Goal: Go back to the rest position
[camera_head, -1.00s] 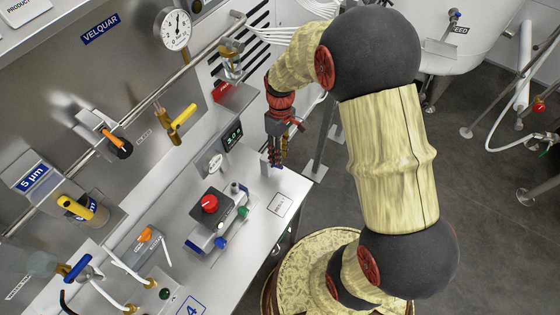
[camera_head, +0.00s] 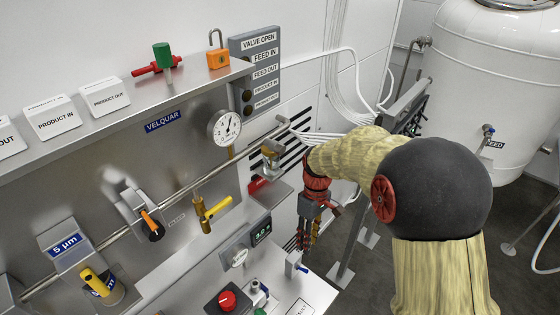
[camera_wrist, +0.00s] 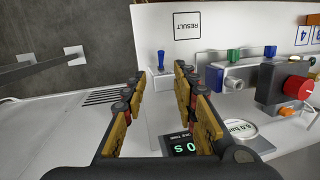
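My gripper (camera_head: 308,240) hangs pointing down above the right end of the bench, near the small digital display (camera_head: 262,232). In the wrist view my gripper (camera_wrist: 158,80) shows two yellow finger sets standing apart with nothing between them. A small valve with a blue lever (camera_head: 295,264) is just below and left of the fingers in the head view; it also shows beyond the fingertips in the wrist view (camera_wrist: 161,62). My arm is bent, with its elbow at the right of the head view.
The bench top (camera_head: 265,272) carries a box with a red knob (camera_head: 228,300). A steel panel (camera_head: 100,180) with a pressure gauge (camera_head: 225,127) and yellow-handled valve (camera_head: 215,208) stands behind. A shelf (camera_head: 140,98) overhangs it. A white tank (camera_head: 500,80) stands at the right.

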